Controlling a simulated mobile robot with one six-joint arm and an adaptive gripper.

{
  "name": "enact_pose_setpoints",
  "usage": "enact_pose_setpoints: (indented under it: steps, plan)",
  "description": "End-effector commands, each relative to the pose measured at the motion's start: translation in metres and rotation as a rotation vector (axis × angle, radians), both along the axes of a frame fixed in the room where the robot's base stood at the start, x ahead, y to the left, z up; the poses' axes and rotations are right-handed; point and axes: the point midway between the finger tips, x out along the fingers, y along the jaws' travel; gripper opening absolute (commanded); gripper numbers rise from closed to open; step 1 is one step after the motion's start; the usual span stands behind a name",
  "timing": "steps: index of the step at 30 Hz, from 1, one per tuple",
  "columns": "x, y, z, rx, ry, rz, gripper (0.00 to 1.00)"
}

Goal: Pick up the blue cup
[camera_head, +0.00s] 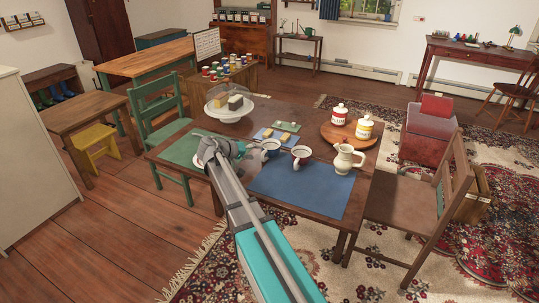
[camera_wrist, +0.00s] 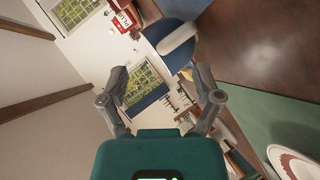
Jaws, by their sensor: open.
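In the wrist view a rounded blue shape with a thick white band (camera_wrist: 178,37) looks like the blue cup with its handle, ahead of my gripper (camera_wrist: 161,82) and beyond its fingertips. My gripper is open, with nothing between its fingers. I cannot tell for sure that this is the same cup.
The table (camera_head: 200,178) also holds a white pitcher (camera_head: 346,159), red and yellow canisters (camera_head: 363,128) on a round tray, butter on a board, and a domed cake stand (camera_head: 231,114). A red-rimmed plate (camera_wrist: 295,163) is on the green mat. The blue placemat (camera_head: 305,188) is mostly bare.

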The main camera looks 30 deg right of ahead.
Motion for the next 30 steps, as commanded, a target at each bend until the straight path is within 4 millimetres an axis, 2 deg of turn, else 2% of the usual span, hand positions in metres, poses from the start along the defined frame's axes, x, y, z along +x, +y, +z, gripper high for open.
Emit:
enact_pose_setpoints:
  steps: [11,24,30]
  plan:
    - [0.001,-0.002,-0.001,0.000,0.000,0.000,0.83]
    - [0.008,-0.040,-0.022,0.001,-0.002,0.000,0.83]
    - [0.009,-0.047,-0.023,0.001,-0.002,0.002,0.83]
